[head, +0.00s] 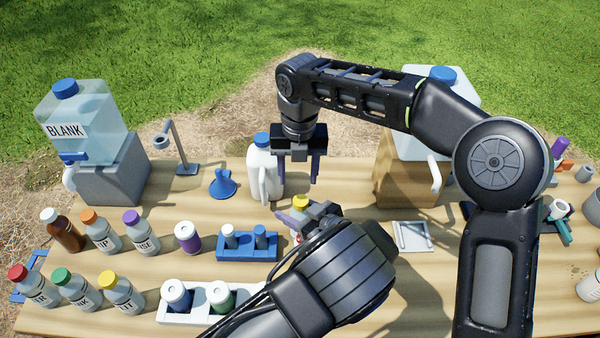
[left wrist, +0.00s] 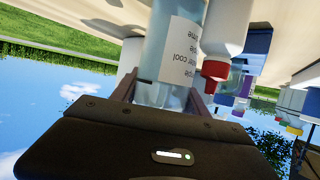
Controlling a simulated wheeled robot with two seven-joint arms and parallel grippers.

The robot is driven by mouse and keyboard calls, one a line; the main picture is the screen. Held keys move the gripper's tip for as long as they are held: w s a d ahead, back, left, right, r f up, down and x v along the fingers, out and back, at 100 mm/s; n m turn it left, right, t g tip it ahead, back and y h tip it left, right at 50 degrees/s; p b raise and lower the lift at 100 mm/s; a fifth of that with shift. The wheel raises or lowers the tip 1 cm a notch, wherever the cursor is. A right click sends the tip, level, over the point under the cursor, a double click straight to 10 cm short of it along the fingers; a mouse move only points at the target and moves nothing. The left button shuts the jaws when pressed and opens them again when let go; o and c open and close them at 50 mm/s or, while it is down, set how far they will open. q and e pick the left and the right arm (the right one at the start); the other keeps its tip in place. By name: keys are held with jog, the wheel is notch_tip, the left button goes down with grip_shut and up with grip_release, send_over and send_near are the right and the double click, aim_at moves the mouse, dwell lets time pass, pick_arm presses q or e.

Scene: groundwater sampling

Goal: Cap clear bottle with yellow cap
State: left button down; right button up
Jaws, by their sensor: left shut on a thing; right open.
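A yellow cap (head: 300,202) shows at the fingertips of my left gripper (head: 303,217); I cannot tell whether it is seated on a bottle. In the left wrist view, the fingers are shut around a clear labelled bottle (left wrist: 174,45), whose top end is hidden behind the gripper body. The arm covers most of the bottle in the head view. My right gripper (head: 300,175) is open and empty, fingers pointing down, just above and behind the yellow cap. Another bottle with a yellow cap (head: 107,278) stands at the front left.
A white jug with a blue cap (head: 262,140) stands close behind the grippers. In the left wrist view, a white bottle with a red tip (left wrist: 225,30) is close beside the held bottle. A blue rack (head: 247,252) stands left of my left gripper, with several capped bottles beyond.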

aim_at(299, 200)
jog(key=n, duration=0.4)
jog(key=shift+s+d, duration=0.15)
jog(key=shift+d, duration=0.1)
jog(key=shift+f, duration=0.15)
jog(key=shift+f, duration=3.9)
grip_shut()
jog(key=shift+a, duration=0.1)
